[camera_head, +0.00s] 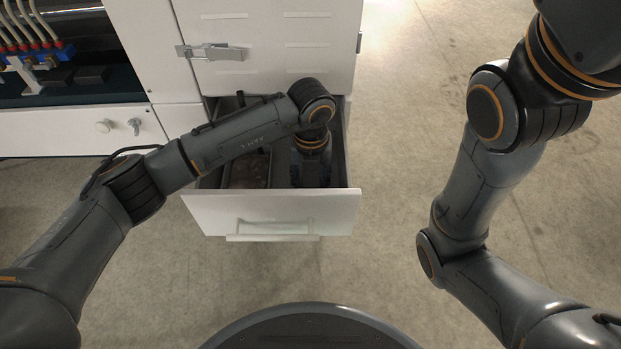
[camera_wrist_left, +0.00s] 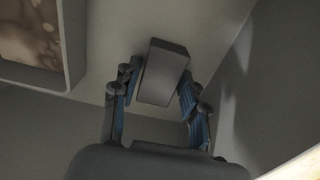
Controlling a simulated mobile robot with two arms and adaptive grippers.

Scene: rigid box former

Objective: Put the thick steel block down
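The thick steel block (camera_wrist_left: 163,73) is a plain dark grey block in the left wrist view. My left gripper (camera_wrist_left: 161,86) has its blue-padded fingers on both sides of it and appears shut on it. The block is tilted in the picture, over the pale drawer floor; I cannot tell whether it touches the floor. In the head view my left arm reaches down into the open drawer (camera_head: 270,212), on its right side. The wrist hides the block there. My right gripper is out of view.
A bin with brownish contents (camera_head: 247,170) fills the drawer's left part; its rim (camera_wrist_left: 73,60) shows in the left wrist view. The drawer's walls stand close around my left wrist. The cabinet front (camera_head: 270,65) rises behind. Open floor lies to the right.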

